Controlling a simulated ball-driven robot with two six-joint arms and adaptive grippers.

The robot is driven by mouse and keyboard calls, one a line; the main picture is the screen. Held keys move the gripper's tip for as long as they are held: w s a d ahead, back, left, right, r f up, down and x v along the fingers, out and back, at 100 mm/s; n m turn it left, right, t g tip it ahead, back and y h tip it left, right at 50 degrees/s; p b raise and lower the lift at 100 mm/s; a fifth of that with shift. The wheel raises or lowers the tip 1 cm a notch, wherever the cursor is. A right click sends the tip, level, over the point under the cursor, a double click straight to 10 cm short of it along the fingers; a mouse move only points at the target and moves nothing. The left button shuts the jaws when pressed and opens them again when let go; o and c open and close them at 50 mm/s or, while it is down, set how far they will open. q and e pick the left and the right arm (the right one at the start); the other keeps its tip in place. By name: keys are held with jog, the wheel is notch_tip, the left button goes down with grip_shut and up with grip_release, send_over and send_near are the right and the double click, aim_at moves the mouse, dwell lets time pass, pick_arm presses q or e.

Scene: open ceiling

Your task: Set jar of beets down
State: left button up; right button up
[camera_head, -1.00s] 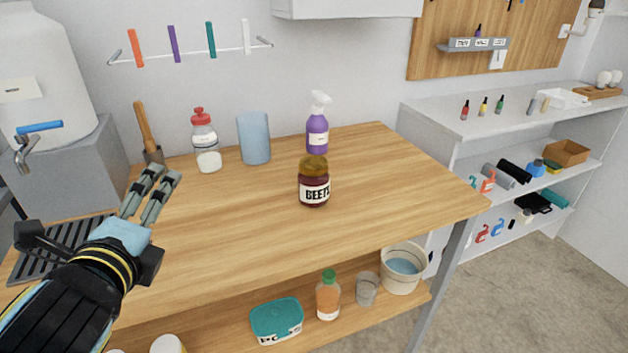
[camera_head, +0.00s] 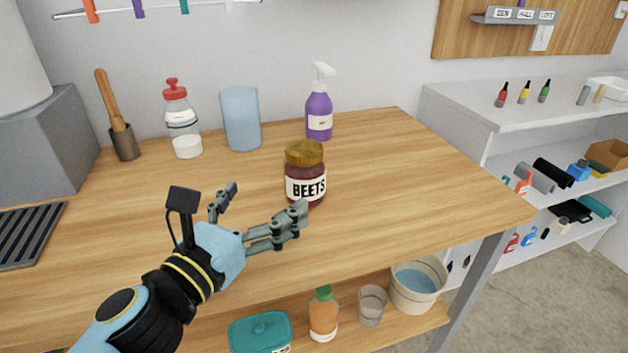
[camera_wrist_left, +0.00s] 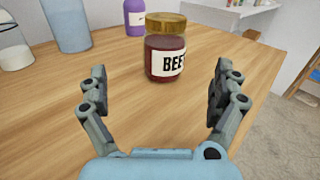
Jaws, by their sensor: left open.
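The jar of beets (camera_head: 305,172), dark red with a gold lid and a white BEETS label, stands upright on the wooden table (camera_head: 400,200). My left gripper (camera_head: 262,205) is open and empty, just in front of the jar and to its left in the head view. In the left wrist view the jar (camera_wrist_left: 166,50) stands beyond the open fingertips (camera_wrist_left: 158,88), roughly centred between them, with bare wood in between. My right gripper is not in view.
A purple spray bottle (camera_head: 319,110), a blue cylinder (camera_head: 241,120), a red-capped bottle (camera_head: 182,125) and a pestle in a holder (camera_head: 122,135) stand behind. The table right of the jar is clear. A shelf below holds a bucket (camera_head: 417,285) and containers.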

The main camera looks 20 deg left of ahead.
aim_at(292, 182)
pick_arm(q)
jog(key=shift+w+d+f, duration=0.1)
jog(key=shift+w+f, duration=0.3)
jog(key=shift+f, duration=0.3)
jog(key=shift+w+d+f+b, duration=0.1)
jog(key=shift+w+b, duration=0.2)
jog(key=w, duration=0.2)
jog(key=w+d+p, duration=0.1)
jog(key=w, duration=0.3)
jog(key=shift+d+r, duration=0.15)
jog(key=shift+r, duration=0.1)
jog(key=w, duration=0.2)
jog(key=w+d, duration=0.1)
jog(key=w, duration=0.1)
jog(key=shift+w+d+p, duration=0.1)
jog(key=shift+p, duration=0.25)
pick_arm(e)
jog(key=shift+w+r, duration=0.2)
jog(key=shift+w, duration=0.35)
pick_arm(q)
jog(key=shift+c, duration=0.4)
jog(key=c, duration=1.6)
jog(key=shift+c, duration=0.6)
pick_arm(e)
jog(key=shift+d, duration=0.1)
